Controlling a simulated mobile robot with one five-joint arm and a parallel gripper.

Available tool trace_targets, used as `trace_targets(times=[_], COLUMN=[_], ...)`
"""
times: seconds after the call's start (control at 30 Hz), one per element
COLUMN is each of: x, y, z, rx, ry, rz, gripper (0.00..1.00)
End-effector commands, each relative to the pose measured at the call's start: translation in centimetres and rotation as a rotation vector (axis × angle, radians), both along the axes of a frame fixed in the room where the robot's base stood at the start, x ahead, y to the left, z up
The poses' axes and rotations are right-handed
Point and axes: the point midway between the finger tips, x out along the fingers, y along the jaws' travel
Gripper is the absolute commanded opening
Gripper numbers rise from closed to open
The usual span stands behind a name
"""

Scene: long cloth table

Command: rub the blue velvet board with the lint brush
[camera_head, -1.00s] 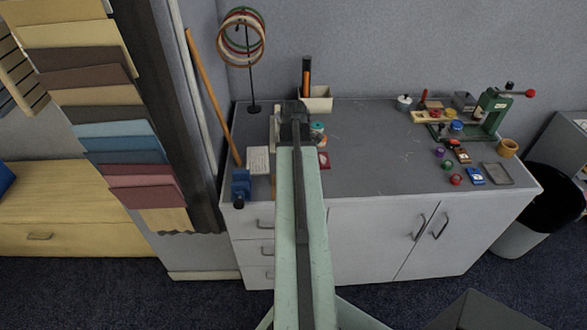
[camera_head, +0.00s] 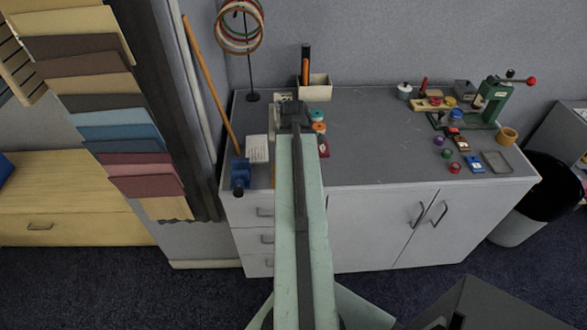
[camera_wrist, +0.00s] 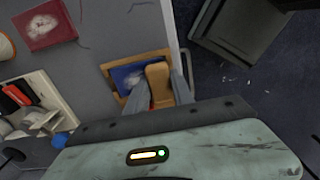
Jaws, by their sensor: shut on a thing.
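In the wrist view the blue velvet board (camera_wrist: 126,73), in a wooden frame, lies near the table edge, with a pale lint patch on its surface. The lint brush (camera_wrist: 157,74), with a plain wooden back, is over the board's right part. My gripper (camera_wrist: 160,90) is shut on the brush, with one grey finger on each side. I cannot tell whether the brush touches the velvet. In the head view my gripper (camera_head: 291,112) is seen from behind, and my arm hides the brush and most or all of the board.
A dark red board (camera_wrist: 45,24) lies left of the blue one in the wrist view. In the head view a white card (camera_head: 257,148) and a blue clamp (camera_head: 240,172) are left of my arm. A holder (camera_head: 318,90) stands behind. The table's middle (camera_head: 370,135) is clear.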

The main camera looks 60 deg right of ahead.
Motion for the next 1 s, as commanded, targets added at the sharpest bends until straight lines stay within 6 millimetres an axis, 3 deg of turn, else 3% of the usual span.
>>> trace_targets(times=[0.17,0.67,1.0], x=[0.0,0.0,0.0], y=[0.0,0.0,-0.1], z=[0.5,6.2,6.1], rx=[-0.001,-0.001,-0.001], ry=[-0.001,-0.001,-0.001], rz=[0.0,0.0,0.0], gripper=[0.0,0.0,0.0])
